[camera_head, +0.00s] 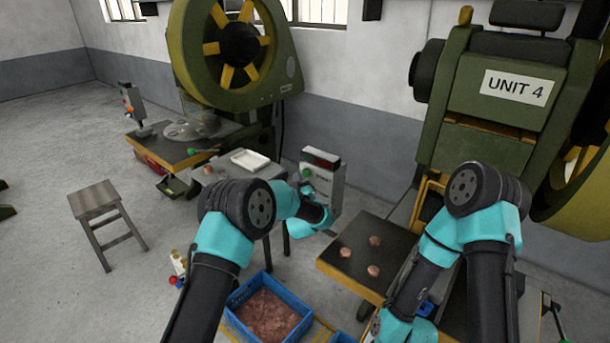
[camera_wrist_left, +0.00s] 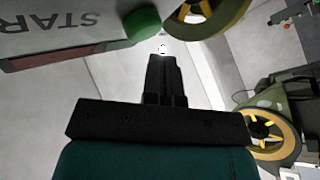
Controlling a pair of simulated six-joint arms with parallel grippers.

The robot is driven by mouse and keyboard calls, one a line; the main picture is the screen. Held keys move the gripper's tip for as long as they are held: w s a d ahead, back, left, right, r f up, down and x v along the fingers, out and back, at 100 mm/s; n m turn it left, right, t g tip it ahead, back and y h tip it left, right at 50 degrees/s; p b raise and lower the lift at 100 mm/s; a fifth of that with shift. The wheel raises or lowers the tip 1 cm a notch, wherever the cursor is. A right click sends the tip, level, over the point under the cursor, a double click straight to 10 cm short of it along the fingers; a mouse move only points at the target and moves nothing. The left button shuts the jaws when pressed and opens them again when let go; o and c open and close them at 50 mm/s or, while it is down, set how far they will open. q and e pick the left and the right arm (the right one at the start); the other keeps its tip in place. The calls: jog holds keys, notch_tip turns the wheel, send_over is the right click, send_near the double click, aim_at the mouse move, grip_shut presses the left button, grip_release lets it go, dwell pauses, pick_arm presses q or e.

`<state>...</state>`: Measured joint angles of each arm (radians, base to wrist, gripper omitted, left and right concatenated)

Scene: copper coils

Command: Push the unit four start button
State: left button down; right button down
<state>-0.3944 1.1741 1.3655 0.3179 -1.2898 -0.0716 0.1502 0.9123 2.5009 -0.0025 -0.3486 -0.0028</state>
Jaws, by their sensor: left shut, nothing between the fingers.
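The unit four control box (camera_head: 322,185) is grey with a dark red-lit display on top, standing left of the large green press marked UNIT 4 (camera_head: 515,88). Its green start button (camera_head: 307,172) is on the front face. In the left wrist view the green button (camera_wrist_left: 143,24) shows beside the START lettering. My left gripper (camera_wrist_left: 161,60) is shut and empty, its tips close to the button, slightly to its right in that view. I cannot tell whether they touch. In the head view my left wrist partly covers the box. My right gripper is out of sight; its arm reaches down at the bottom right.
A dark table (camera_head: 360,240) with 3 copper coils stands right of the box. A blue crate (camera_head: 238,297) of copper pieces is on the floor below my left arm. A white tray (camera_head: 250,160) lies behind it. A stool (camera_head: 95,200) stands left on open floor.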

pick_arm(q)
jog(key=shift+w+d, duration=0.15)
jog(key=shift+w+d, duration=0.15)
jog(key=shift+w+d, duration=0.3)
jog(key=shift+w, duration=0.05)
dwell(1.3)
jog(key=shift+s+a, duration=0.55)
jog(key=shift+s, duration=0.1)
jog(key=shift+s+a, duration=0.1)
dwell(0.4)
jog(key=s+a, duration=0.3)
jog(key=shift+s+a, duration=0.1)
jog(key=shift+s, duration=0.2)
jog(key=shift+f, duration=0.1)
dwell(0.6)
